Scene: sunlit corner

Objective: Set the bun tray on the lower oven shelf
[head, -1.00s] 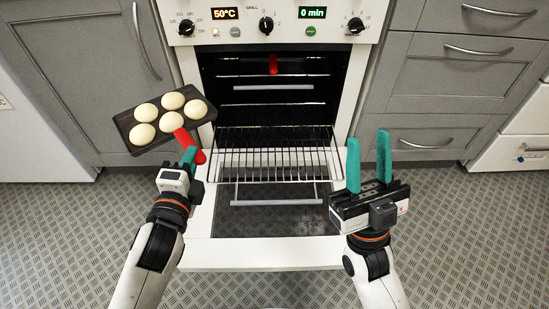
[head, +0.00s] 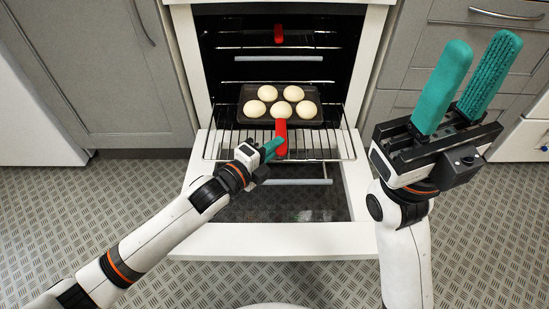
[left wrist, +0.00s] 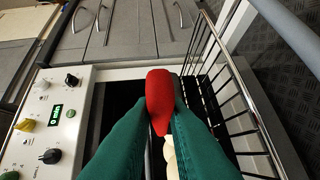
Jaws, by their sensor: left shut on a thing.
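The dark bun tray (head: 314,94) carries several pale buns (head: 281,109) and has a red handle (head: 281,138) pointing toward me. It is over the back part of the pulled-out wire oven shelf (head: 326,150), inside the oven mouth; I cannot tell whether it touches the wires. My left gripper (head: 271,149) is shut on the handle. In the left wrist view the red handle (left wrist: 160,95) sits between the green fingers (left wrist: 162,122), and the tray is mostly hidden. My right gripper (head: 482,50) is open and empty, raised to the right of the oven.
The oven door (head: 268,241) is folded down below the shelf. A red piece (head: 278,34) shows higher up in the dark oven. Grey cabinets (head: 95,70) flank the oven on both sides. The control panel (left wrist: 48,125) shows in the left wrist view. The patterned floor in front is clear.

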